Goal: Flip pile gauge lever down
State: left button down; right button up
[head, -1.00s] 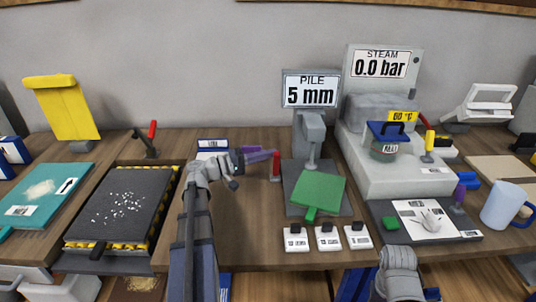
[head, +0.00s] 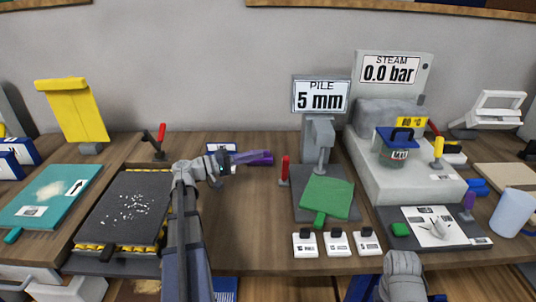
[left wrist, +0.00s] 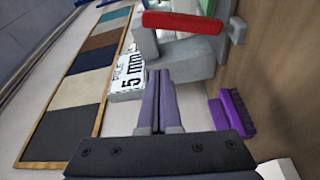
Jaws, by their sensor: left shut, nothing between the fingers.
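The pile gauge (head: 317,140) stands right of centre, and its display (head: 320,97) reads "PILE 5 mm". Its red lever (head: 285,168) stands upright at the left of the gauge base. In the left wrist view the red lever (left wrist: 182,22) lies across the top, beyond the fingertips, near the display (left wrist: 128,80). My left gripper (head: 238,157) is left of the lever, apart from it. Its purple-grey fingers (left wrist: 158,100) are pressed together with nothing between them. My right arm shows only as a grey part at the lower edge; its fingers are out of view.
A green paddle-like piece (head: 327,198) lies on the gauge base. White key blocks (head: 338,243) line the front. The steam unit (head: 400,175) stands to the right.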

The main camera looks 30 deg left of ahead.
pick_arm(q)
jog(key=shift+v, duration=1.2)
